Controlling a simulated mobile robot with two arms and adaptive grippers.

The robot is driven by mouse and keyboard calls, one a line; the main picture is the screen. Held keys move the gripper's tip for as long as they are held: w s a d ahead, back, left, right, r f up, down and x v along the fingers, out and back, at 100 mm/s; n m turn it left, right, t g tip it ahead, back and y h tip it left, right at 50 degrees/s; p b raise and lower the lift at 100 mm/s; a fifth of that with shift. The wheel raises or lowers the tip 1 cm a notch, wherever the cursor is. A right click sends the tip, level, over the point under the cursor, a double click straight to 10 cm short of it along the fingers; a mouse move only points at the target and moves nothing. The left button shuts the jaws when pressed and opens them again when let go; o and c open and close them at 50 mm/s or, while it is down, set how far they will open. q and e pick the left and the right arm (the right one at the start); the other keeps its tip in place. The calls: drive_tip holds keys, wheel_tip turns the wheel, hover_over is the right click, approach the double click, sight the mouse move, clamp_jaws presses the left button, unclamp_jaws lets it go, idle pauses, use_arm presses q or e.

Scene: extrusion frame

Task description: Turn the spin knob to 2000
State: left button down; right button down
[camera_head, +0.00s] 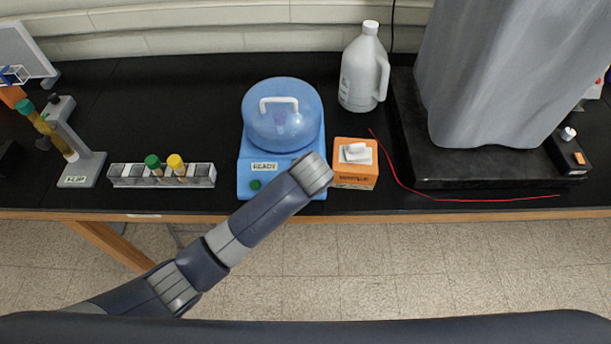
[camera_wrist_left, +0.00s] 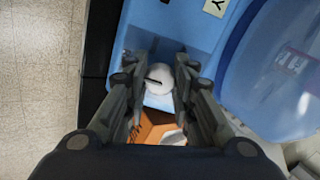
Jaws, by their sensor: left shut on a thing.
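The spin knob (camera_wrist_left: 159,80) is a round white dial with a dark pointer mark, on the front of the blue centrifuge (camera_head: 246,181). The centrifuge casing also shows in the left wrist view (camera_wrist_left: 170,25). My left gripper (camera_wrist_left: 159,71) has its two dark fingers on either side of the knob and is shut on it. In the head view my left wrist covers the knob and the gripper. No number scale can be read around the knob. My right gripper is in neither view.
The centrifuge has a translucent domed lid (camera_head: 283,120) with a white handle, and a READY label. An orange box (camera_head: 356,180) stands close on its right. A tube rack (camera_head: 130,176) stands left, and a white jug (camera_head: 357,75) behind right.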

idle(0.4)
use_arm(q)
drive_tip(key=c, duration=1.5)
unclamp_jaws()
drive_tip(key=shift+o, duration=0.8)
drive_tip(key=shift+w+d+f, duration=0.1)
drive_tip(key=v, duration=1.2)
